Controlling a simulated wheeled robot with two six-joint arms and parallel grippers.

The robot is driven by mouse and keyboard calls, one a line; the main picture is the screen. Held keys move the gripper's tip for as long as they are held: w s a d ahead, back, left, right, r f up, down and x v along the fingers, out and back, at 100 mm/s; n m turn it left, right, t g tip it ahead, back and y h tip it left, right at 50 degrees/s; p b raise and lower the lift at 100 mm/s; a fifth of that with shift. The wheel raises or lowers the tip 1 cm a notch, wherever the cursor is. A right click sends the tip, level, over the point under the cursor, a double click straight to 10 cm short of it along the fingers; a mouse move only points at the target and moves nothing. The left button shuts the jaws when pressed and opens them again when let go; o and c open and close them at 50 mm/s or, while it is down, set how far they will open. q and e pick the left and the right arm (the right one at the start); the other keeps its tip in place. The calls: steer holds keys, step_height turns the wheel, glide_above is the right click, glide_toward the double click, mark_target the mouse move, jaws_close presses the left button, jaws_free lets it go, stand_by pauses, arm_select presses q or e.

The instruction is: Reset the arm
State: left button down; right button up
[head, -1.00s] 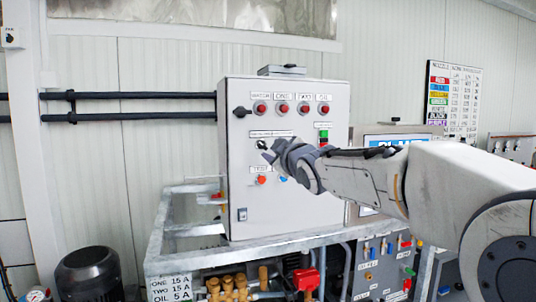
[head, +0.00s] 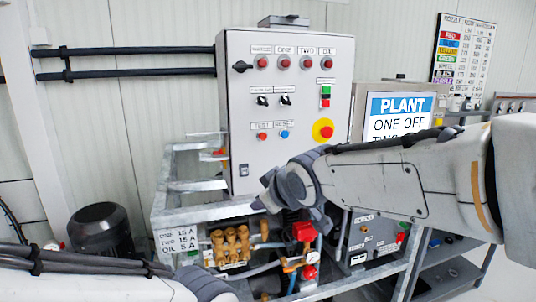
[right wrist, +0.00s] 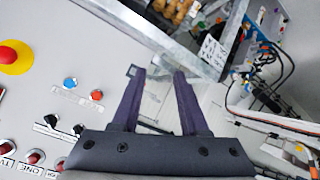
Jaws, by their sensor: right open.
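My right arm reaches in from the right in the head view. Its gripper (head: 272,197) is in front of the lower edge of the grey control box (head: 240,120). In the right wrist view the two dark fingers of the right gripper (right wrist: 159,74) are apart with nothing between them. The panel face (right wrist: 60,25) lies to their left there, with no contact visible. My left arm shows at the bottom left of the head view. Its grey end (head: 205,284) is cut off by the frame, and its fingers cannot be made out.
The box has red lamps, black switches (head: 286,100) and a red-on-yellow stop button (head: 323,129). A screen reading PLANT (head: 400,112) stands to its right. Below are a metal frame (head: 190,187), brass pump parts (head: 230,245) and a dark motor (head: 102,230).

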steer(key=s+d+f+m+g+h+p, duration=0.1)
steer(key=s+f+g, duration=0.4)
steer(key=s, duration=0.9)
steer(key=s+d+f+m+g+h+p, duration=0.1)
steer(key=s+d+f+g, duration=0.3)
steer(key=s+f, duration=0.6)
steer(key=s+g+h, duration=0.1)
steer(key=s, duration=0.3)
steer(key=shift+s+f, duration=0.35)
steer(key=shift+f, duration=0.05)
jaws_close()
stand_by(0.7)
